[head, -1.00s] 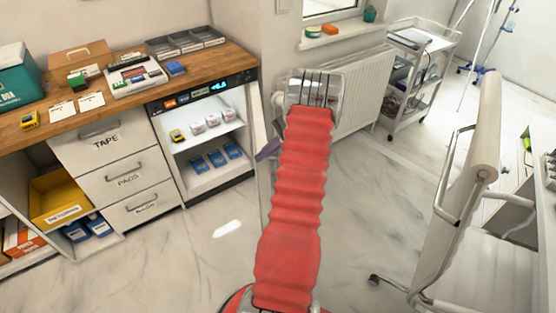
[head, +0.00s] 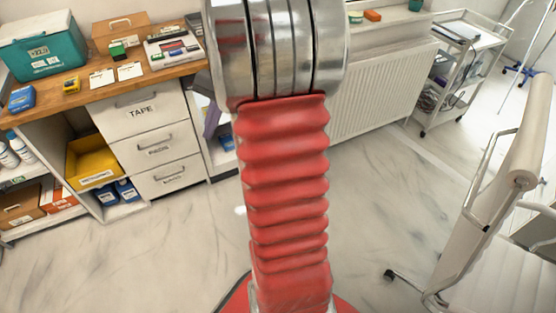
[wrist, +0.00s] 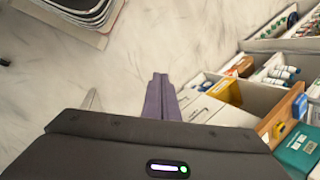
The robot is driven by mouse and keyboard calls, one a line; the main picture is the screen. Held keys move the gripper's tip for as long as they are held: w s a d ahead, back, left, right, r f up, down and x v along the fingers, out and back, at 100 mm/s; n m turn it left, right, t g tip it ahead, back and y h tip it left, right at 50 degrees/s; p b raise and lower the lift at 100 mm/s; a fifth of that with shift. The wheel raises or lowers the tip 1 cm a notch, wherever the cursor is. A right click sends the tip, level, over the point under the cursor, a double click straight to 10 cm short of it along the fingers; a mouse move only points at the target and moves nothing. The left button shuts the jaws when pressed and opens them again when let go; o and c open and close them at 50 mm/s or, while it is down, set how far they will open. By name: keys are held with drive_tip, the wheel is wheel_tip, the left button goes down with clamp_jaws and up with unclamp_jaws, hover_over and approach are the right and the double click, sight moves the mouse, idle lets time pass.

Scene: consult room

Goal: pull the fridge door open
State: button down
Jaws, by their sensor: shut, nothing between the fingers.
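The fridge (head: 222,160) is built in under the wooden counter, right of the white drawers. In the head view only a narrow left strip of its white inside shows, with a blue box on the lower shelf. My arm hides the rest, and I cannot make out the door or its handle. My gripper (wrist: 159,82) has purple fingers, shut together and empty, over the floor in the wrist view. In the head view a bit of purple finger (head: 212,118) shows left of my arm, in front of the fridge strip. I cannot tell whether it touches anything.
White drawers (head: 153,145) stand left of the fridge, beside open shelves with a yellow bin (head: 92,163). The counter (head: 110,88) holds a teal box (head: 42,45) and small items. A radiator (head: 372,90), trolley (head: 463,65) and chair (head: 500,190) stand right. Marble floor is clear between.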

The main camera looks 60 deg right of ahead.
drive_tip(key=s+a+r+n+h, duration=0.1)
drive_tip(key=s+a+r+n, duration=0.15)
drive_tip(key=a, duration=0.55)
drive_tip(key=s+a+r+n+h, duration=0.1)
drive_tip(key=a+r+n, duration=0.3)
drive_tip(key=a, duration=0.3)
drive_tip(key=s+a+n+t+h, duration=0.2)
drive_tip(key=s+a+n+t, duration=0.1)
drive_tip(key=s+a+n, duration=0.4)
drive_tip(key=s+a+r, duration=0.1)
drive_tip(key=s+a, duration=0.2)
drive_tip(key=shift+a, duration=0.4)
